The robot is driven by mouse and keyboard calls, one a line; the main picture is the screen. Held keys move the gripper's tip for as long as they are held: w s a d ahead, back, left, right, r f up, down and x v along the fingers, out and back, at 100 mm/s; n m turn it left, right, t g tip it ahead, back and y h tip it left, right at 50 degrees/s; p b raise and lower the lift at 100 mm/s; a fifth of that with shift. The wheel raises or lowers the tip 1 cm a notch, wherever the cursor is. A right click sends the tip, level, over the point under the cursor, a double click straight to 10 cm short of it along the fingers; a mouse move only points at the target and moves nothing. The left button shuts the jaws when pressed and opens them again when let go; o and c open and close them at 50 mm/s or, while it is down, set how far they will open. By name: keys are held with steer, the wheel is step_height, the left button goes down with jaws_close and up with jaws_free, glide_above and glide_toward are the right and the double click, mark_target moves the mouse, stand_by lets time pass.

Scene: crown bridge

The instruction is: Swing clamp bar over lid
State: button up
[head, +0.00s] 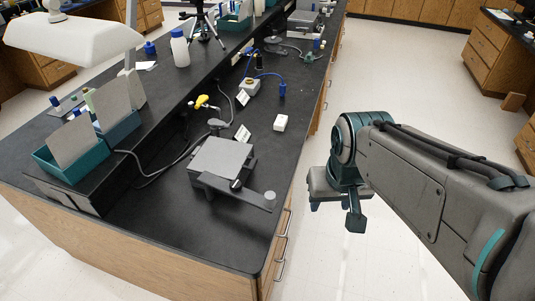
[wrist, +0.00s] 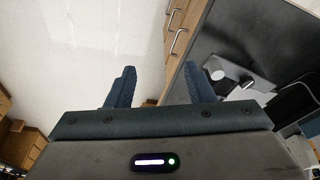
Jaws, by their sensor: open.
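A grey box with a flat square lid (head: 222,158) sits on the black bench near its front corner. The grey clamp bar (head: 245,193) runs along the lid's near side and sticks out to the right, with a rounded end (head: 270,196). A small dark pivot or knob shows on it at the box's edge. My gripper (head: 335,208) hangs over the floor, right of the bench and apart from the bar. In the wrist view my gripper (wrist: 160,82) is open with nothing between its fingers. The box (wrist: 238,76) shows there beyond the right finger, partly cut off from clear view.
The bench edge with drawer handles (head: 281,245) lies between my gripper and the box. Teal trays (head: 72,160) and a white lamp (head: 75,38) stand left. The floor aisle is clear.

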steer(key=w+a+n, duration=0.1)
steer(key=w+a, duration=0.2)
steer(key=w, duration=0.2)
steer(key=n+g+b, duration=0.2)
steer(key=g, duration=0.1)
glide_toward(270, 195)
steer(key=f, duration=0.5)
steer(key=f+b, duration=0.1)
steer(key=f, duration=0.4)
steer(key=shift+s+f, duration=0.2)
steer(key=shift+f, duration=0.1)
steer(key=c, duration=1)
